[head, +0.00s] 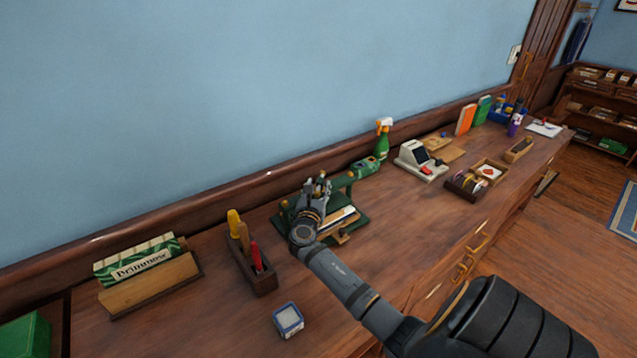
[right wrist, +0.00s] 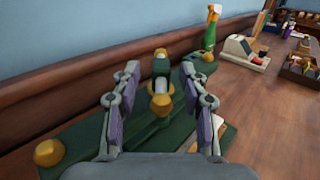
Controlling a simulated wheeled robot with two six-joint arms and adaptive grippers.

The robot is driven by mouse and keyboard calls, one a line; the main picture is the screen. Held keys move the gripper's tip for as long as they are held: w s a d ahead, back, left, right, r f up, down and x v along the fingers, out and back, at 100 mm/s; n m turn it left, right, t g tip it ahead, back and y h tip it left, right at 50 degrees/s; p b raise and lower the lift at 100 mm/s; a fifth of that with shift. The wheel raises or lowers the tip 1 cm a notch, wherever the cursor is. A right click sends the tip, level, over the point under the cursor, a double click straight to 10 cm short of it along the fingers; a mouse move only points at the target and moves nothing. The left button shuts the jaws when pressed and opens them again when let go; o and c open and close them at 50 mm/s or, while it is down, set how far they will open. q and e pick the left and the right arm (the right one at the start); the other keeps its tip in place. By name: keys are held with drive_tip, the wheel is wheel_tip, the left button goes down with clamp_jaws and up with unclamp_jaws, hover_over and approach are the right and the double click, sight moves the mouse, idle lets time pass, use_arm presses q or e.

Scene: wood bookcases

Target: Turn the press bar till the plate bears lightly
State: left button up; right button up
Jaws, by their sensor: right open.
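The green press (head: 362,218) stands on the bench, with a book with pale pages (head: 340,222) low in it. My right gripper (head: 318,182) is over the left part of the press. In the right wrist view my gripper (right wrist: 159,72) is open. A short pale bar with yellow-brown knobs, seemingly the press bar (right wrist: 161,105), shows between its fingers; I cannot tell whether they touch it. The green frame (right wrist: 195,85) of the press shows beyond. The plate is hidden, so its contact with the book cannot be seen. My left gripper is out of view.
A wooden tool holder (head: 250,272) and a blue-rimmed box (head: 288,320) stand left of the press. A green spray bottle (head: 383,140) and a pale machine (head: 420,160) stand to its right. The wall runs close behind. Bench front right of my arm is clear.

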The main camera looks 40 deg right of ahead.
drive_tip(key=shift+x, duration=0.75)
drive_tip(key=shift+d+r, duration=0.1)
drive_tip(key=shift+d, duration=0.05)
drive_tip(key=shift+w, duration=0.1)
drive_tip(key=shift+c, duration=0.7)
clamp_jaws()
drive_tip(key=shift+w+m+g+h+b, duration=0.1)
drive_tip(key=shift+m+g+h+b, duration=0.4)
drive_tip(key=shift+m+g+h, duration=0.4)
drive_tip(key=m+g+h+b, duration=0.1)
drive_tip(key=m+g, duration=0.1)
drive_tip(key=g, duration=0.1)
drive_tip(key=shift+w, duration=0.1)
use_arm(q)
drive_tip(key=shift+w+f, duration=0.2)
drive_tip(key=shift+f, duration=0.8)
use_arm(e)
drive_tip(key=shift+g, duration=0.3)
